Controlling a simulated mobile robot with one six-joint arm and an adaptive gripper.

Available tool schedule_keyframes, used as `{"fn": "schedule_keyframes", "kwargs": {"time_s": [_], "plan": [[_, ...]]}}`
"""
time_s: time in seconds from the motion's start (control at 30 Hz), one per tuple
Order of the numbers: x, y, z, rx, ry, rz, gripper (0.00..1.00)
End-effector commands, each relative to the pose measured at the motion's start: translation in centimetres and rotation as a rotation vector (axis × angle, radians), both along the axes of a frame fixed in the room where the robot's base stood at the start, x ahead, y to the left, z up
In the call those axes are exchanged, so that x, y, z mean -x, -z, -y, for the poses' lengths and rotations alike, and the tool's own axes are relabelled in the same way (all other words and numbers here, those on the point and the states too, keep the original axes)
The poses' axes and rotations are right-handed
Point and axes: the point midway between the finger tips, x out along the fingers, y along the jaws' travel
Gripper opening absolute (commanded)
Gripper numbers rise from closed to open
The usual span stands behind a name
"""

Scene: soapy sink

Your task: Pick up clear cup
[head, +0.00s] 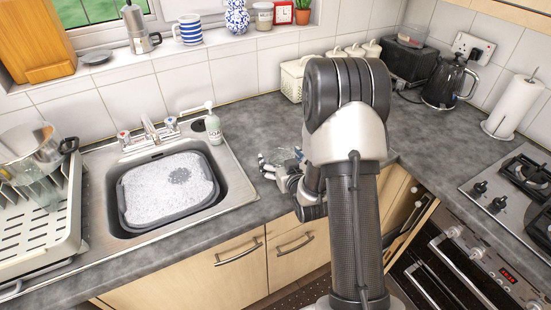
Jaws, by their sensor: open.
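I see nothing between the fingers. I cannot tell whether the gripper touches the cup.
A grey basin of suds (168,187) sits in the steel sink (237,187). A soap bottle (213,128) stands behind it. A white dish rack (72,208) with a pot (30,150) is at the left. A kettle (445,82) and hob (520,178) are at the right.

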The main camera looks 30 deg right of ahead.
Motion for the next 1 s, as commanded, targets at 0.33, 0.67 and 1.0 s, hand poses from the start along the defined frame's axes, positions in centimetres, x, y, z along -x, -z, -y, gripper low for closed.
{"fn": "schedule_keyframes", "kwargs": {"time_s": [0.33, 0.67, 1.0], "plan": [[0.20, 0.13, -0.01, 0.000, 0.000, -0.001, 0.86], [0.18, 0.12, -0.01, 0.000, 0.000, -0.001, 0.64], [0.17, 0.12, -0.02, 0.000, 0.000, -0.001, 0.41]]}}
